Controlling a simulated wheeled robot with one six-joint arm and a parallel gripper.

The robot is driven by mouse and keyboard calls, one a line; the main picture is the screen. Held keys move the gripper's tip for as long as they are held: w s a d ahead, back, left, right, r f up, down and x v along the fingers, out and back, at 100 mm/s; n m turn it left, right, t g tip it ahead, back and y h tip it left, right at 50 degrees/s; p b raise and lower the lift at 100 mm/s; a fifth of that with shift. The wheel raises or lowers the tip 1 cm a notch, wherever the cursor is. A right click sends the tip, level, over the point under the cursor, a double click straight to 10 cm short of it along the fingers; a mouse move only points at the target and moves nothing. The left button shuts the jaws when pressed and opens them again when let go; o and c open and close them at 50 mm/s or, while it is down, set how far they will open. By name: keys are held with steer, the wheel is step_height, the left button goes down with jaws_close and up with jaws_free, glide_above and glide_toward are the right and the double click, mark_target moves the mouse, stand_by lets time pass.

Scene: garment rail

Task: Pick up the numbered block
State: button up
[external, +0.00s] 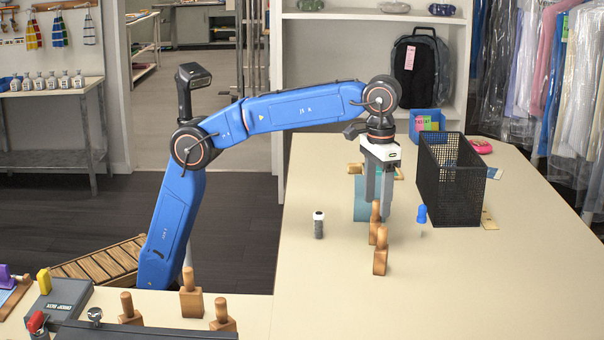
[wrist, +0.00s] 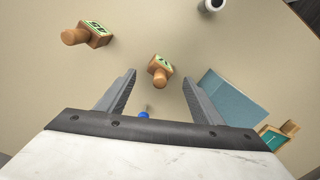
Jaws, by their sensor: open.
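Wooden stamp-like blocks with knob handles lie on the table. In the wrist view one block (wrist: 161,73) with a green numbered label shows between my finger tips. A second block (wrist: 90,34) with a green label that seems to read 55 lies at upper left. In the external view two blocks, a nearer one (external: 380,260) and a farther one (external: 375,224), stand below and just in front of my gripper (external: 378,207). My gripper points down, open and empty, above the table. The middle block's number is too small to read.
A black mesh basket (external: 452,185) stands right of my gripper. A small blue-topped item (external: 422,214) is close by. The table's front right is clear.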

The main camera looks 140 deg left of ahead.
mark_target(376, 219)
steer(key=shift+f, duration=4.2)
steer(key=shift+c, duration=0.4)
steer(key=c, duration=1.2)
steer(key=shift+r, duration=0.1)
step_height(376, 219, up, 10)
